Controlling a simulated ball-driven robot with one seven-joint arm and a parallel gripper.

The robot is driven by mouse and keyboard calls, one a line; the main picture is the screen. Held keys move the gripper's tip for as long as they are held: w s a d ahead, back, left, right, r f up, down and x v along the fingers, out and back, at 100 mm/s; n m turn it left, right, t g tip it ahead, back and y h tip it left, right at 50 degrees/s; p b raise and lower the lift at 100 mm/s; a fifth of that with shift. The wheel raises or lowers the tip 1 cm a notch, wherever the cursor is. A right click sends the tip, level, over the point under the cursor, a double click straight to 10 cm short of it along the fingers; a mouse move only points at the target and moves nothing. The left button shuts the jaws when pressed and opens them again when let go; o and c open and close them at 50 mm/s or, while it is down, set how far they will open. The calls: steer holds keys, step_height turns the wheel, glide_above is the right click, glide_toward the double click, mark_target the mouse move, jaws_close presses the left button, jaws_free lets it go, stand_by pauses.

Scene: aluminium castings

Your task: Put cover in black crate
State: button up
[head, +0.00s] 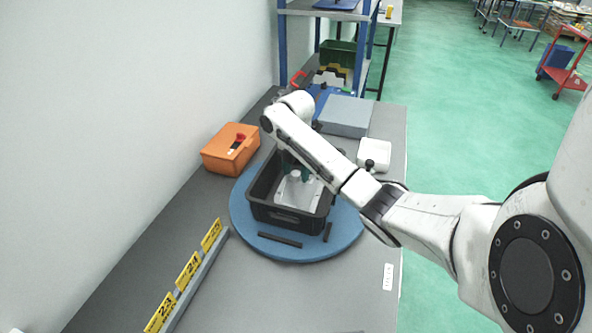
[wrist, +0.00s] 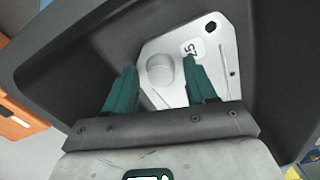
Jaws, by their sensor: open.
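The black crate (head: 284,215) stands on a round blue mat on the bench. The cover (head: 297,193), a pale silver cast plate with a round boss and a "5"-like marking, lies inside the crate. In the wrist view the cover (wrist: 212,70) rests by the dark crate wall (wrist: 90,48). My gripper (wrist: 160,80) is open inside or just over the crate, its two green fingers apart on either side of the boss. I cannot tell whether a finger touches the cover. In the head view my arm partly hides the gripper and the crate's right side.
An orange bin (head: 222,160) stands left of the crate. A grey box (head: 346,117) and a white box (head: 374,154) are behind and right. Two dark bars (head: 280,240) lie on the blue mat (head: 290,254). A rail with yellow labels (head: 187,270) runs front left.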

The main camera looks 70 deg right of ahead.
step_height(320, 180, up, 12)
steer(key=p, duration=0.3)
steer(key=shift+r, duration=0.15)
stand_by(0.5)
